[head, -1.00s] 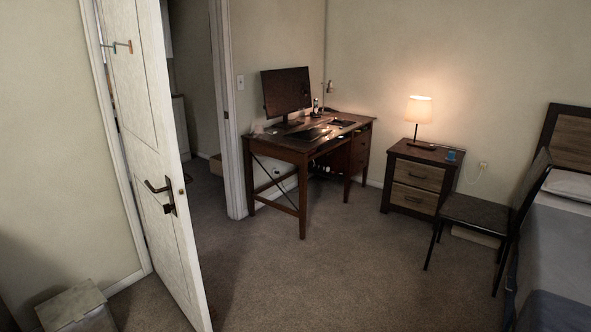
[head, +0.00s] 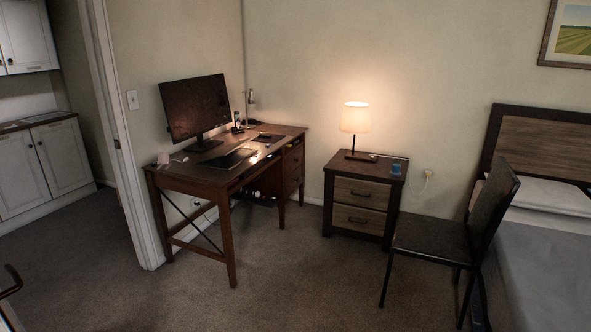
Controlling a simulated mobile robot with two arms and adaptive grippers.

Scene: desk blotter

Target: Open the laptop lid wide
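A dark, flat item that looks like the laptop (head: 229,160) lies on the brown desk (head: 186,180), in front of the monitor. It is small and dim here, and I cannot make out clearly how its lid stands. A second dark flat item (head: 268,138) lies farther back on the desk. Neither of my grippers shows in the head view.
A black monitor (head: 196,106) stands on the desk. A nightstand (head: 362,198) with a lit lamp (head: 355,118) is right of it. A dark chair (head: 432,246) stands by the bed (head: 540,250). The carpet (head: 300,290) before the desk is clear. A door handle (head: 10,281) shows at lower left.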

